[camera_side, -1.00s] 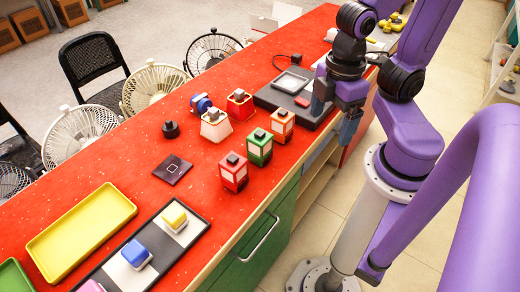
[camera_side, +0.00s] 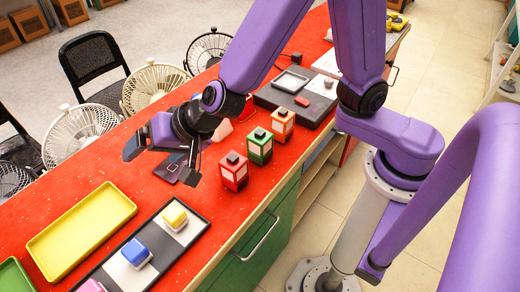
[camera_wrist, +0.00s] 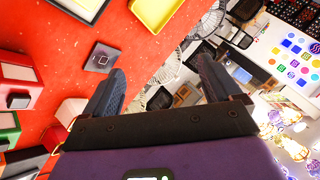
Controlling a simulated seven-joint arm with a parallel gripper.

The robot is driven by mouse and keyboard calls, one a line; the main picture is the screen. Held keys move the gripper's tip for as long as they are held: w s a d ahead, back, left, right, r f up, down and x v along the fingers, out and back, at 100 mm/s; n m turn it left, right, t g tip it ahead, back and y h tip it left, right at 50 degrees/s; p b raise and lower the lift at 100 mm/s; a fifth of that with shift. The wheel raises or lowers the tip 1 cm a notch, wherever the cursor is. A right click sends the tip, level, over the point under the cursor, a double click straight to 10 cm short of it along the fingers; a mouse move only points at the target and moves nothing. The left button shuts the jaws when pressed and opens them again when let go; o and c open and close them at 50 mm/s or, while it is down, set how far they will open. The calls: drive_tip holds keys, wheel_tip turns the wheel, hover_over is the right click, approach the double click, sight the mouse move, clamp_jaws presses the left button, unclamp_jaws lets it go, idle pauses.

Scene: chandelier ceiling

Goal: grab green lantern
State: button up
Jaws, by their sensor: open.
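The green lantern (camera_side: 260,150) stands upright on the red counter, between a red lantern (camera_side: 234,173) in front of it and an orange lantern (camera_side: 283,124) behind it. It has a dark knob on top and a pale panel. My gripper (camera_side: 160,162) is open and empty, above the counter to the left of the green lantern and apart from it. In the wrist view, the open fingers of my gripper (camera_wrist: 160,76) point past the counter edge. The green lantern (camera_wrist: 8,130) shows there only partly, at the left edge.
A dark square plate (camera_side: 172,168) lies below my gripper. A yellow tray (camera_side: 45,245) and a black tray (camera_side: 200,222) with coloured blocks are nearer the front. A dark flat box (camera_side: 265,95) is behind the lanterns. White fans (camera_side: 155,85) stand beyond the counter.

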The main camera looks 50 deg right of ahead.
wheel_tip(320, 180, down, 3)
drive_tip(key=w+d+m+t+h, duration=0.1)
drive_tip(key=w+d+m+h, duration=0.15)
drive_tip(key=m+h, duration=0.2)
drive_tip(key=m+g+h, duration=0.6)
drive_tip(key=m+h, duration=0.2)
drive_tip(key=h, duration=0.4)
approach(260, 135)
drive_tip(key=shift+x, duration=4.7)
clamp_jaws()
